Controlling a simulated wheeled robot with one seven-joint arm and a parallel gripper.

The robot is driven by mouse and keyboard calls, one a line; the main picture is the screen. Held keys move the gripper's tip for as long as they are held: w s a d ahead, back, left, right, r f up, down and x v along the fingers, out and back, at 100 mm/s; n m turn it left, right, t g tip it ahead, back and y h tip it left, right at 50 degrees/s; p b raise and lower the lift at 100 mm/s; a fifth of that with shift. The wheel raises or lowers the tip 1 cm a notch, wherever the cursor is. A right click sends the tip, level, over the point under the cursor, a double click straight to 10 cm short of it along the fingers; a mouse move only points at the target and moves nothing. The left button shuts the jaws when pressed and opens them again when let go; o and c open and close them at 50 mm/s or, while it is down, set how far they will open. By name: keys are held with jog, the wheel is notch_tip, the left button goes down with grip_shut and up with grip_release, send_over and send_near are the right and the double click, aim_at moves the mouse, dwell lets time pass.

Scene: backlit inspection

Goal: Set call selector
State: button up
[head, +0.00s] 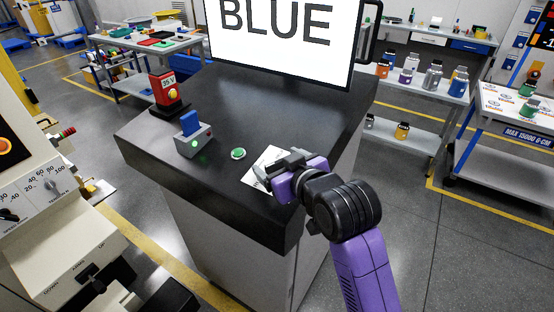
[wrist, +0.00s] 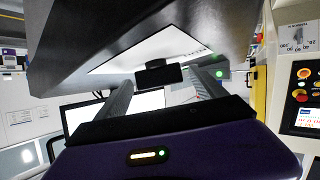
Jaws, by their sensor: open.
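A white plate (head: 258,172) lies on the dark console top (head: 240,110), partly hidden behind my gripper (head: 272,172) in the head view. In the wrist view the white plate (wrist: 150,52) carries a small black block, likely the selector knob (wrist: 158,73). My gripper's two grey fingers (wrist: 162,88) are open, one on each side of this knob in the picture. I see a gap on both sides and cannot tell any contact. The knob is hidden in the head view. A screen (head: 285,35) behind the console reads BLUE.
The console's front edge lies close under my gripper. Benches with bottles stand behind.

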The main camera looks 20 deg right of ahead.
jog(key=shift+w+f, duration=0.15)
jog(key=shift+w, duration=0.25)
jog(key=shift+c, duration=0.4)
jog(key=c, duration=1.3)
